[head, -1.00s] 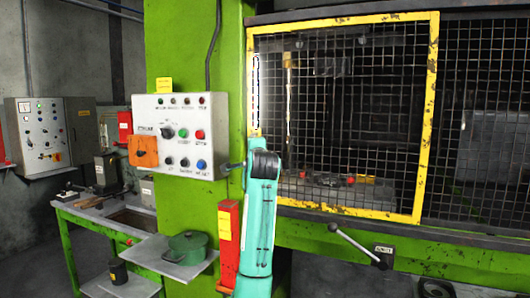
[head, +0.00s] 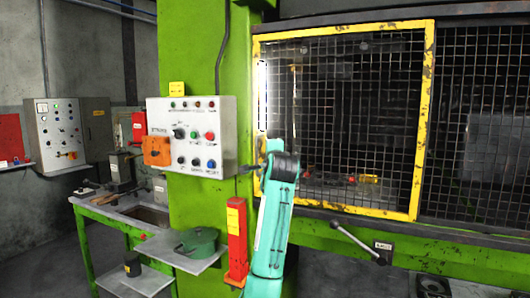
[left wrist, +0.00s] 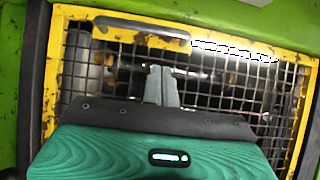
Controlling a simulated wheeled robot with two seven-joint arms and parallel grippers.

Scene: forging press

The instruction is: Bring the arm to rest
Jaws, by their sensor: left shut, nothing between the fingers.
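My left arm rises in teal at the centre of the head view. In the left wrist view the grey fingers (left wrist: 162,86) are together and empty. The wire mesh guard with a yellow frame (head: 428,110) stands behind the arm. The frame also shows in the left wrist view (left wrist: 302,112), beyond the fingers. A gap between the fingers and the mesh is hard to judge. My right gripper is out of view.
A red box (head: 237,240) is on the green press beside my arm. A lever (head: 357,240) sticks out below the guard. At left are a shelf with a green pot (head: 196,242), a green workbench (head: 85,243) and a grey wall cabinet (head: 70,132).

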